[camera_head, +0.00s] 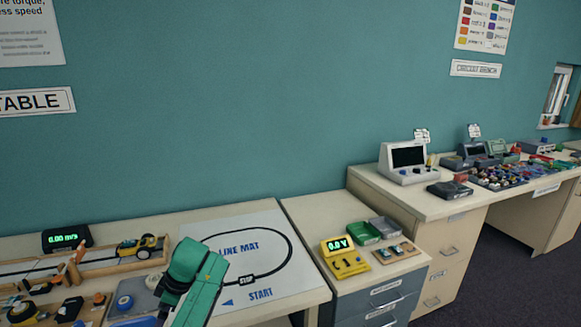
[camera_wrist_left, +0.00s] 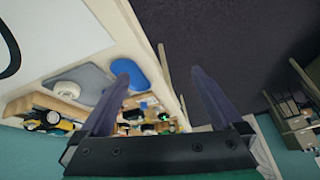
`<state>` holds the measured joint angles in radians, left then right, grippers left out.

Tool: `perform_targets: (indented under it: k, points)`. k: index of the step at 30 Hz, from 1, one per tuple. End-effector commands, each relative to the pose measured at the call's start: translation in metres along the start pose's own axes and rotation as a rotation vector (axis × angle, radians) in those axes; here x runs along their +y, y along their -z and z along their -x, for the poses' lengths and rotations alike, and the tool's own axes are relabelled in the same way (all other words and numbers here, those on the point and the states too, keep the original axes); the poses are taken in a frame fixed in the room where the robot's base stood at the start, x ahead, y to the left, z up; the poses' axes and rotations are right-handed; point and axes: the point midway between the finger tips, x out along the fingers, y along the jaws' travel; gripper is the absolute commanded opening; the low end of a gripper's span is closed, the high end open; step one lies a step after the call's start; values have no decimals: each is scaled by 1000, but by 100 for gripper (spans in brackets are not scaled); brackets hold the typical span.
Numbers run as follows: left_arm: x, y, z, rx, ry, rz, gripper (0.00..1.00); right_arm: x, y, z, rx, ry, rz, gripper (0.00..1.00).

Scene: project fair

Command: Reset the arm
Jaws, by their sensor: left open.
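My left gripper (camera_wrist_left: 161,70) shows in the left wrist view. Its two dark fingers stand well apart, with nothing between them. Beyond the fingers, the table edge and dark floor show in a strongly tilted picture. In the head view, a green link of my arm (camera_head: 203,277) stands at the bottom, in front of the left edge of the line mat (camera_head: 262,219). The gripper's fingers cannot be made out there. My right gripper is in neither view.
A wooden track with a yellow car (camera_head: 139,246), a speed display (camera_head: 67,238) and small parts crowd the left table. A yellow voltmeter (camera_head: 338,246) and green tray (camera_head: 361,233) sit on the middle cabinet. Bench devices (camera_head: 405,163) stand right. The mat's right part is clear.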

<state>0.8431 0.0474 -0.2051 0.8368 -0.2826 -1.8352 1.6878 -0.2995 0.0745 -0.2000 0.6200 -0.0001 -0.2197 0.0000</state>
Motion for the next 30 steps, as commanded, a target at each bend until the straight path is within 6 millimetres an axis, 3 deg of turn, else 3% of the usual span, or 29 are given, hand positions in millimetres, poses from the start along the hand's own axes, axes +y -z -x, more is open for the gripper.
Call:
perform_targets:
  k: [8, 11, 14, 18, 20, 22, 24, 27, 30]
  points:
    - [-15, -53, -96, -50, -49, -357, 100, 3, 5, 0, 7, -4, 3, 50]
    - [-32, -81, -145, -80, -81, -536, 100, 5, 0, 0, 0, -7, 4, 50]
    - [-66, -116, -206, -121, -130, -766, 100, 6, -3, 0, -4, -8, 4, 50]
    - [-146, -171, -296, -183, -244, -1131, 100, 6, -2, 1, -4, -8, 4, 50]
    - [-189, -190, -328, -202, -303, -1277, 100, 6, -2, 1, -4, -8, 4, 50]
    - [-244, -208, -359, -215, -376, -1436, 100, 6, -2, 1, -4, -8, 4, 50]
    - [-298, -221, -381, -214, -448, -1574, 100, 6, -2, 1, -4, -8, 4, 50]
    - [-356, -229, -398, -196, -527, -1715, 100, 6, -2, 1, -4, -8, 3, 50]
    - [-384, -231, -403, -175, -572, -1785, 100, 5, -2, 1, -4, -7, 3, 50]
